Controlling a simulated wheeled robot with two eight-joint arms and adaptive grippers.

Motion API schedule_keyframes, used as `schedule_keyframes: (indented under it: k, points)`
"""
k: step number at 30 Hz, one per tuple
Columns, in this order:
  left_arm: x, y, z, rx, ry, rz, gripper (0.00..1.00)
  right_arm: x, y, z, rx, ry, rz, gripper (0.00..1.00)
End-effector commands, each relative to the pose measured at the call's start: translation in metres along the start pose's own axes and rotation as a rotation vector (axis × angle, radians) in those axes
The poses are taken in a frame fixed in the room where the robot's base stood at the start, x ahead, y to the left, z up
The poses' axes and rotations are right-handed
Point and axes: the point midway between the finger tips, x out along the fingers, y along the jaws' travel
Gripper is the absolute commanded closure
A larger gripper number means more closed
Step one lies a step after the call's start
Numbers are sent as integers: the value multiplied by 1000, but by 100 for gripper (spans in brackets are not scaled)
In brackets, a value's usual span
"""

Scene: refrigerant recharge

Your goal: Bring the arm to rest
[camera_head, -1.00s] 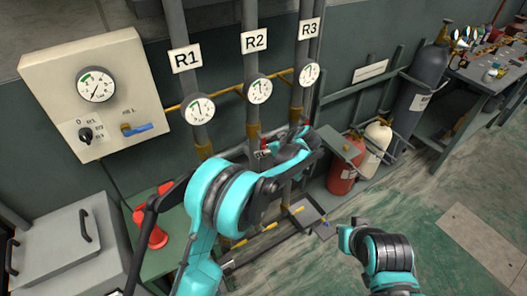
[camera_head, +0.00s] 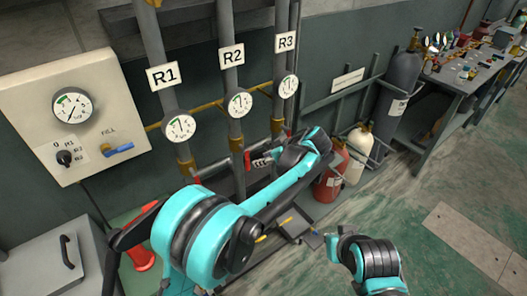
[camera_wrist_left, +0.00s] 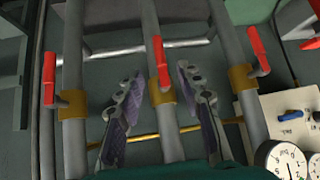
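My left gripper (camera_head: 262,161) is by the lower part of the R2 pipe (camera_head: 234,145) in the head view. In the left wrist view its two fingers (camera_wrist_left: 160,105) stand apart on either side of the middle pipe, with no object held between them. Red valve handles (camera_wrist_left: 160,62) sit on the pipes, including the left one (camera_wrist_left: 49,80) and the right one (camera_wrist_left: 257,48). My right arm enters at the bottom right of the head view; its gripper (camera_head: 314,240) is small and low there, and its fingers are unclear.
A control panel (camera_head: 110,85) with a gauge and blue fill lever is on the left wall. A red bottle (camera_head: 331,175), a white bottle (camera_head: 357,155) and a grey cylinder (camera_head: 402,80) stand right of the pipes. A cluttered workbench (camera_head: 455,75) is at far right. The floor at right is clear.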

Motion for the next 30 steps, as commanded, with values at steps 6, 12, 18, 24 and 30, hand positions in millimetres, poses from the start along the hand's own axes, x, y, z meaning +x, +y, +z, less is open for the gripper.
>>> schedule_keyframes:
  k: [6, 12, 18, 24, 30]
  points:
    - [0, -4, -3, 6, -6, 1, 63, 0, 0, 0, 0, 0, 0, 100]
    - [-6, -56, -29, 109, -86, 33, 63, 0, 0, 0, 0, 0, 0, 100]
    - [-19, -148, -47, 278, -197, 137, 63, 0, 0, 0, 0, 0, 0, 100]
    - [-33, -234, -35, 418, -249, 276, 63, 0, 0, 0, 0, 0, 0, 100]
    - [-43, -303, 0, 526, -232, 422, 63, 0, 0, 0, 0, 0, 0, 100]
